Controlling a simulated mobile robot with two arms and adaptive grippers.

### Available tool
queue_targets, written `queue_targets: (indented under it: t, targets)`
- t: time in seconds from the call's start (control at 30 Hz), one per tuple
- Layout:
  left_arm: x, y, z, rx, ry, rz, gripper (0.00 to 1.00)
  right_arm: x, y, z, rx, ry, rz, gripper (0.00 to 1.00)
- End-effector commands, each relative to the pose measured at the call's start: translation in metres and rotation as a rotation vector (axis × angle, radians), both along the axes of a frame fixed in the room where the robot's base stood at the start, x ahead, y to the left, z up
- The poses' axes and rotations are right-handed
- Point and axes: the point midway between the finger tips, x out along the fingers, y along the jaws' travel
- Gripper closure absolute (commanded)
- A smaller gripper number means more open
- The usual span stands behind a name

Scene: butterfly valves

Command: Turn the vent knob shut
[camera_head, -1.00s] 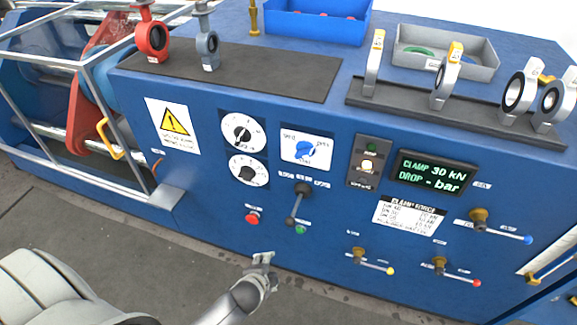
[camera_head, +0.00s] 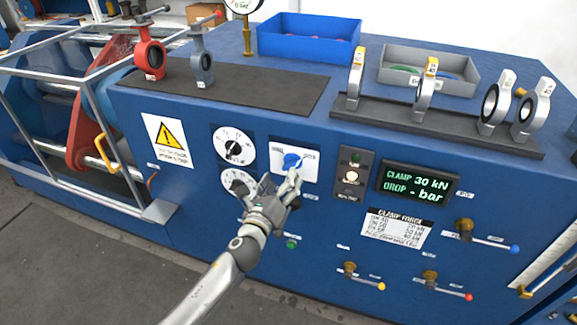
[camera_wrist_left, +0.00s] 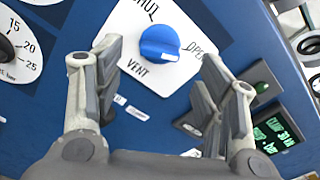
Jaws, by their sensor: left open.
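The vent knob (camera_head: 292,161) is a round blue knob on a white plate in the blue cabinet's front panel. In the left wrist view the knob (camera_wrist_left: 160,43) sits among the words SHUT, VENT and OPEN. Its white mark is at the lower right of its face, between VENT and OPEN. My left gripper (camera_head: 282,184) is open and empty just in front of and below the knob. In the wrist view its fingers stand apart on either side of the knob, with no contact visible. My right gripper is out of view.
Round dials (camera_head: 233,146) are left of the knob. A small lamp panel (camera_head: 351,172) and the CLAMP display (camera_head: 412,184) are to its right. Valve levers (camera_head: 487,236) stick out lower right. My left forearm hides part of the lower panel. Butterfly valves (camera_head: 149,54) stand on top.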

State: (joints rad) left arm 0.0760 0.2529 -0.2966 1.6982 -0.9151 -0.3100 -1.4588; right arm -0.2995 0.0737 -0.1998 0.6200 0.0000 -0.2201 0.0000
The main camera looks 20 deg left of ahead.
Motion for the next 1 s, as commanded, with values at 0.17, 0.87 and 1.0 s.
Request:
queue_targets:
  t: [0.17,0.87,1.0]
  targets:
    - [0.032,-0.001,0.001,-0.003,0.000,0.001,0.36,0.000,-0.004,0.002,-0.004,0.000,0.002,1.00]
    - [0.068,-0.002,-0.001,-0.004,0.002,0.000,0.36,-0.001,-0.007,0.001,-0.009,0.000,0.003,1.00]
    - [0.068,-0.002,-0.001,-0.004,0.002,0.000,0.54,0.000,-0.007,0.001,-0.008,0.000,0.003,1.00]
